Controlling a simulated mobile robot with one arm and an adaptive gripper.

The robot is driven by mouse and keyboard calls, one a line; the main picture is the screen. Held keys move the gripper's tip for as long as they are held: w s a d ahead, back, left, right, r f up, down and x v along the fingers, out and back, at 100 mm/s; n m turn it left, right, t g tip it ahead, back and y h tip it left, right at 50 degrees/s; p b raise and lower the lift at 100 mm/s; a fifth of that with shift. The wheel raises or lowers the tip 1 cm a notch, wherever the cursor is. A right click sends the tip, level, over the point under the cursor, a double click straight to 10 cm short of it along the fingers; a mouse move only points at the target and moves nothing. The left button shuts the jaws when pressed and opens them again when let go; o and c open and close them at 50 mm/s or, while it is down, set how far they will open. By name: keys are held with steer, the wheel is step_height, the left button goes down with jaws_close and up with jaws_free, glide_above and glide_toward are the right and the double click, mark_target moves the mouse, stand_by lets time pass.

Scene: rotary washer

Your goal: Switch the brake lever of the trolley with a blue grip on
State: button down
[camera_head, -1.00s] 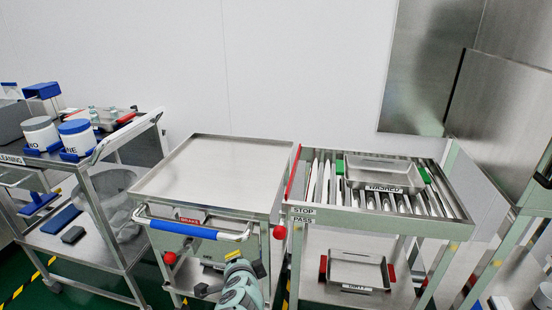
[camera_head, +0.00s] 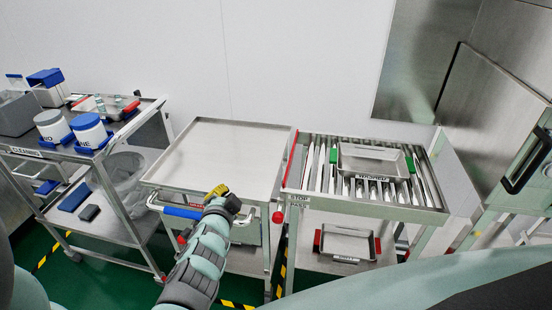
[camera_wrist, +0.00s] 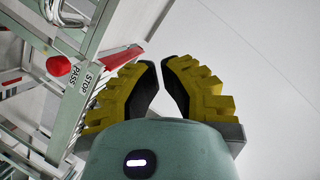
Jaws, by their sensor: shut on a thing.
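The trolley (camera_head: 225,150) with a bare steel top stands in the middle of the head view. Its front push bar has a blue grip (camera_head: 182,212), whose right part is hidden behind my arm. A red knob (camera_head: 181,238) shows below the bar, partly covered by my arm; whether it belongs to the brake lever is unclear. My gripper (camera_head: 219,191) is at the tray's front edge, above the bar. In the wrist view its yellow fingers nearly meet; what they hold is hidden.
A roller table (camera_head: 370,205) with a STOP/PASS label stands close on the right, carrying a steel tray (camera_head: 372,151). A cleaning cart (camera_head: 105,155) with tubs stands on the left. Green floor shows in front of the trolley.

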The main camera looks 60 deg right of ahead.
steer(key=shift+w+a+r+h+p, duration=0.1)
steer(key=shift+r+p, duration=0.1)
steer(key=shift+r, duration=0.3)
steer(key=shift+w+a+r+h+p, duration=0.1)
steer(key=shift+w+r+p, duration=0.1)
steer(key=shift+r, duration=0.3)
steer(key=shift+w+r+h+p, duration=0.1)
steer(key=shift+r+p, duration=0.1)
steer(key=shift+r, duration=0.3)
